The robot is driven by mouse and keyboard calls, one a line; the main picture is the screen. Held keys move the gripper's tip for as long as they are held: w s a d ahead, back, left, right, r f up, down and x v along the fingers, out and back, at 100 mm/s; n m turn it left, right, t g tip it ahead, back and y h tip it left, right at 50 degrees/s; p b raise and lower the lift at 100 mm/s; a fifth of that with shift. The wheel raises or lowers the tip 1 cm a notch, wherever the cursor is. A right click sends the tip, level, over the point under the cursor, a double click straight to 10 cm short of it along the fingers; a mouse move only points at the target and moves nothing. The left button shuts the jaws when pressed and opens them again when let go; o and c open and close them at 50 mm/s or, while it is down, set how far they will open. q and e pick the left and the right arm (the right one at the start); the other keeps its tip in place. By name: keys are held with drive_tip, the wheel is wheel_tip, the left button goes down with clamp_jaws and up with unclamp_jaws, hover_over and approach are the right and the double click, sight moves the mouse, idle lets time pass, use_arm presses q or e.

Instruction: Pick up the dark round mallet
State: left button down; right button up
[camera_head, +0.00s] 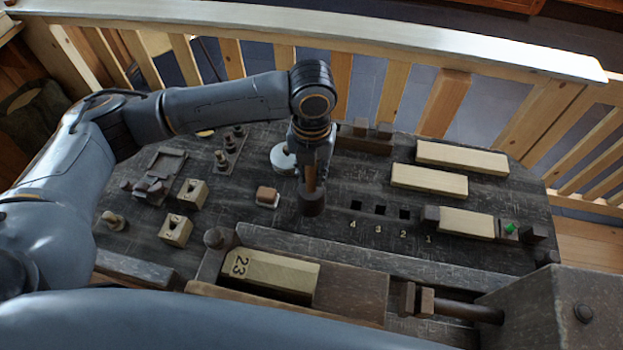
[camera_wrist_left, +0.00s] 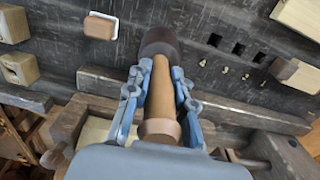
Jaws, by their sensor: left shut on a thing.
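The dark round mallet has a dark cylindrical head (camera_head: 312,203) and a light brown wooden handle (camera_head: 310,178). My left gripper (camera_head: 311,165) is over the middle of the dark workbench and is shut on the handle. In the left wrist view the two blue-grey fingers (camera_wrist_left: 158,80) lie on either side of the handle (camera_wrist_left: 161,95), and the dark head (camera_wrist_left: 160,43) sticks out beyond the fingertips. I cannot tell whether the head touches the bench top. My right gripper is not in view.
A block with a white-edged base (camera_head: 267,197) lies left of the mallet. Square holes (camera_head: 380,210) numbered 1 to 4 are to the right. Pale wood bars (camera_head: 429,180) lie further right. A vise holds a block marked 23 (camera_head: 270,272) at the front. A railing (camera_head: 400,45) runs behind.

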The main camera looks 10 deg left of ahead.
use_arm(q)
drive_tip(key=s+d+r+b, duration=0.3)
drive_tip(key=s+d+r, duration=0.6)
drive_tip(key=d+r, duration=0.1)
drive_tip(key=shift+s+d+r, duration=0.25)
drive_tip(key=shift+r, duration=0.25)
drive_tip(key=c, duration=2)
unclamp_jaws()
drive_tip(key=shift+c, duration=0.2)
drive_tip(key=shift+a, duration=0.1)
clamp_jaws()
